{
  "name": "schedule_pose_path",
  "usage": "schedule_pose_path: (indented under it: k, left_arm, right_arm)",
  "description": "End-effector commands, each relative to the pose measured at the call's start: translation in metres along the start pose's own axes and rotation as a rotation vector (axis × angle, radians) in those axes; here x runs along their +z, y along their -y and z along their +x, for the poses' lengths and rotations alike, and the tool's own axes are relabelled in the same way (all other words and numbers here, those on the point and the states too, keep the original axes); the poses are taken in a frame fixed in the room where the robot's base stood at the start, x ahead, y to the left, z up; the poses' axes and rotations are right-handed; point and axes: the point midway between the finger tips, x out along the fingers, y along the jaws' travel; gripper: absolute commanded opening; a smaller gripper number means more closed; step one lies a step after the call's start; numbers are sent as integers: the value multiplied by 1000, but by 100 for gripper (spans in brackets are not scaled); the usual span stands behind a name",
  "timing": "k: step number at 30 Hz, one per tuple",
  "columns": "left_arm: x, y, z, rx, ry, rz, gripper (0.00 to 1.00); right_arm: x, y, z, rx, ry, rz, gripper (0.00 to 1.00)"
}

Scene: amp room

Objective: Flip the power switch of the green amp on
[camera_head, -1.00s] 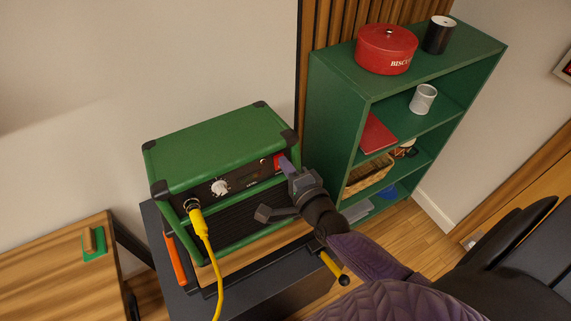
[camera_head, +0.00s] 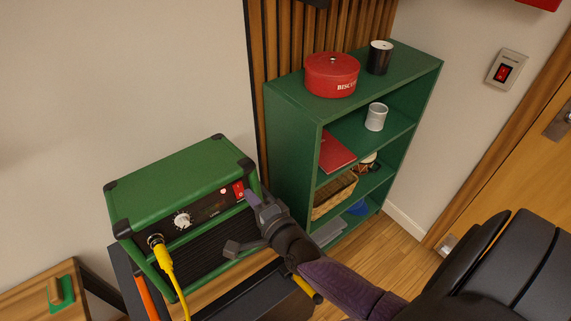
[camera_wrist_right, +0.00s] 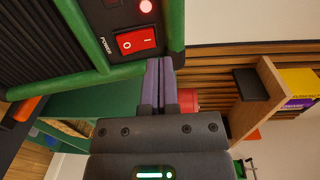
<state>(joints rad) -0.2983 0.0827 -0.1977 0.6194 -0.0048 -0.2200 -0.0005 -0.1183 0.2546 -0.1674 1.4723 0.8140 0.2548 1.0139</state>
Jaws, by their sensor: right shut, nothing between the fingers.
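The green amp (camera_head: 180,185) stands on a dark stand at the lower left of the head view. Its red power switch (camera_head: 238,190) is at the right end of the front panel. In the right wrist view the rocker switch (camera_wrist_right: 136,41), marked O and I, shows clearly, with a glowing pinkish lamp (camera_wrist_right: 146,7) beside it. My right gripper (camera_head: 252,198) is shut and empty, its purple fingertips just off the switch's lower right in the head view. In the right wrist view the fingers (camera_wrist_right: 160,63) are beside the switch, apart from it. My left gripper is out of view.
A yellow cable (camera_head: 167,264) is plugged into the amp's front. A green shelf (camera_head: 290,120) with a red biscuit tin (camera_head: 332,75) stands behind and right. A red wall switch (camera_head: 504,73) is beside the wooden door (camera_head: 545,150). A wooden table (camera_head: 35,300) is at lower left.

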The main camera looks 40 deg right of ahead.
Motion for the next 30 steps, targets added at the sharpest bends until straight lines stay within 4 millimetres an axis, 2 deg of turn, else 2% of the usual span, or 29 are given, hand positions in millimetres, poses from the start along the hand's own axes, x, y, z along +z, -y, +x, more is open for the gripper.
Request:
schedule_pose_path:
  k: [5, 11, 15, 20, 30]
  left_arm:
    - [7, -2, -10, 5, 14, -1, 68]
    - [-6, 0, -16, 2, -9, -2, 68]
    - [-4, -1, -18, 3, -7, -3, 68]
    - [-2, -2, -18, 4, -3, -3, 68]
    - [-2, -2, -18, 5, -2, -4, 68]
  right_arm:
    - [0, 9, -31, 3, 1, 0, 0]
    - [0, 18, -69, 3, 0, -1, 0]
    - [0, 22, -88, 2, 1, -1, 0]
    - [0, 24, -97, 0, 0, -1, 0]
    - [0, 24, -97, 0, 0, 0, 0]
